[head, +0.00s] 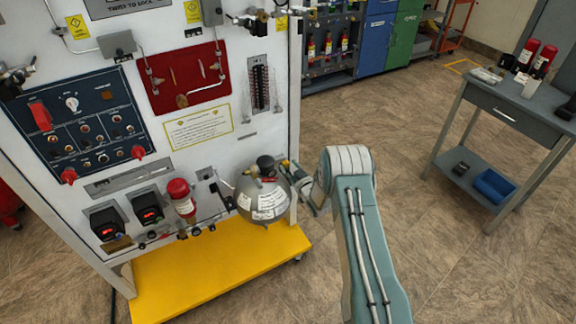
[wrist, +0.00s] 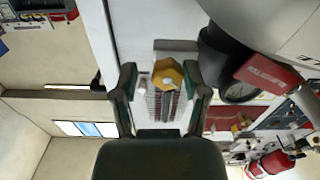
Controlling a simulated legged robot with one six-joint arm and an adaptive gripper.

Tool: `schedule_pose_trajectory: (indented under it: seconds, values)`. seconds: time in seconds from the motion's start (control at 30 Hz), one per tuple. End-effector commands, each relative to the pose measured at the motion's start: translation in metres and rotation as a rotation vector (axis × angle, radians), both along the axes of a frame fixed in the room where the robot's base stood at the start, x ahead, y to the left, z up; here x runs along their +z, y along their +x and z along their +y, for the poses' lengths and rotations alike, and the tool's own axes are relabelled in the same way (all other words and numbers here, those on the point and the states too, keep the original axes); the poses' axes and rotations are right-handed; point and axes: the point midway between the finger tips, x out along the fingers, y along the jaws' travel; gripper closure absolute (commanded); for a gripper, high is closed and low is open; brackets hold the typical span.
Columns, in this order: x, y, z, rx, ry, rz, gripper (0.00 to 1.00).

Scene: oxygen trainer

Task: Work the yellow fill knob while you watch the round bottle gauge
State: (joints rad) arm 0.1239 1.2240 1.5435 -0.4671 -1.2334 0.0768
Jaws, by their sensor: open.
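The yellow fill knob (wrist: 168,73) shows in the wrist view, between the two fingers of my gripper (wrist: 160,84). The fingers are open, one on each side of it. A gap shows on the left; the right finger looks very near the knob, and I cannot tell if they touch. The round bottle gauge (wrist: 240,93) is just right of the fingers, partly covered by a red tag (wrist: 268,75); its needle is not readable. In the head view my gripper (head: 294,176) is at the right side of the silver round bottle (head: 262,203), beside the black gauge (head: 266,163).
The white trainer panel (head: 219,138) stands behind the bottle, with a red cylinder (head: 181,196) to the left. A yellow base (head: 215,270) lies below. A grey side table (head: 505,104) stands at the right, with open floor between.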

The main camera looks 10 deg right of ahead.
Motion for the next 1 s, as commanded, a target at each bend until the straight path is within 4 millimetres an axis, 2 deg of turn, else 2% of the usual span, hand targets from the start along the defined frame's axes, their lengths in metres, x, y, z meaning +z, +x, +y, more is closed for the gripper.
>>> schedule_pose_trajectory:
  seconds: [0.1,0.37,0.4,0.47,0.5,1.0]
  values:
    - [0.0010,0.0065,0.0034,-0.001,-0.001,-0.001,0.46]
    - [0.0012,0.0072,0.0034,-0.001,-0.001,-0.001,0.46]
    - [0.0012,0.0072,0.0034,-0.001,-0.001,-0.001,0.64]
    - [0.0011,0.0071,0.0031,-0.001,-0.001,-0.001,0.90]
    - [0.0010,0.0070,0.0030,0.000,0.000,-0.001,1.00]
    - [0.0001,0.0064,0.0030,-0.002,0.069,0.023,1.00]
